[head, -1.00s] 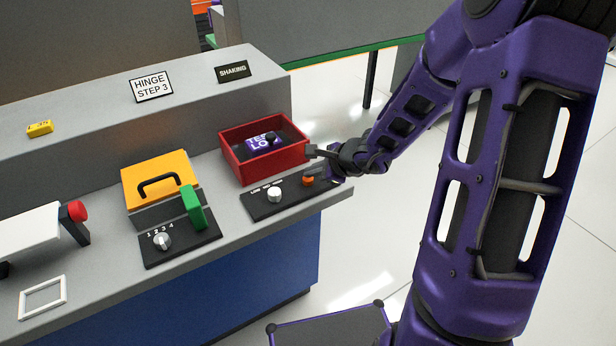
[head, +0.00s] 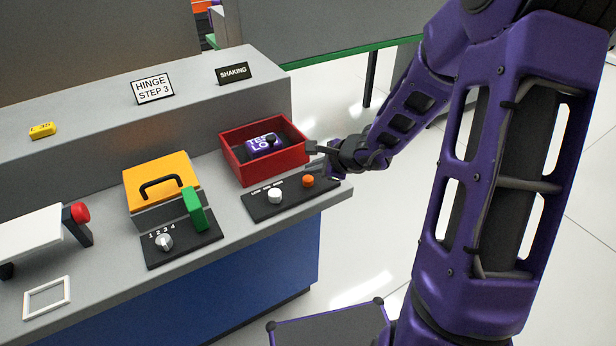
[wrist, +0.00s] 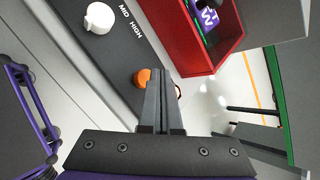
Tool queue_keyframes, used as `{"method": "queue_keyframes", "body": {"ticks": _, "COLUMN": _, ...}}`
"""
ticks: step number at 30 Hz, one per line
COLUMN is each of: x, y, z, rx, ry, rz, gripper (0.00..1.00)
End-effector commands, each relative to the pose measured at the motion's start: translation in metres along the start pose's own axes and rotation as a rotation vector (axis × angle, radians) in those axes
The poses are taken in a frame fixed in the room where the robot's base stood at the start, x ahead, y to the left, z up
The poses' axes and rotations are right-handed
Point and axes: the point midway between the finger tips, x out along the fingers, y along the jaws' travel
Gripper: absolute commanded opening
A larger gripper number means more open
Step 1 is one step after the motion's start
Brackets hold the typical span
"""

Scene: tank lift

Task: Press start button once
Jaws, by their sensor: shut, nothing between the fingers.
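An orange round button (head: 308,181) sits at the right end of a black panel (head: 290,200) on the grey counter, beside a white knob (head: 275,195). No start label is readable on it. My gripper (head: 318,158) is shut and empty, just above and behind the button, near the right corner of the red box. In the wrist view the orange button (wrist: 141,77) shows just left of my gripper's closed fingertips (wrist: 161,72). I cannot tell the exact gap between them.
The red open box (head: 263,167) holds a dark block with a purple label (head: 262,146) behind the panel. A sign reading "SHAKING" (head: 232,73) stands on the ledge. A yellow-lidded box (head: 160,190), green lever (head: 195,208) and numbered dial (head: 164,242) are to the left.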

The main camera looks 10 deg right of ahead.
Motion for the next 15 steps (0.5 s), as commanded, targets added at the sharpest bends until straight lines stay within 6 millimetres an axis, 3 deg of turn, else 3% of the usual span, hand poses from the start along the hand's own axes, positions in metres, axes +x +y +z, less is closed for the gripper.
{"method": "queue_keyframes", "body": {"ticks": 7, "x": -0.004, "y": -0.003, "z": 0.003, "rx": -0.001, "ry": 0.000, "rz": 0.000, "gripper": 0.00}}
{"method": "queue_keyframes", "body": {"ticks": 15, "x": -0.022, "y": -0.017, "z": 0.017, "rx": -0.001, "ry": -0.001, "rz": -0.001, "gripper": 0.00}}
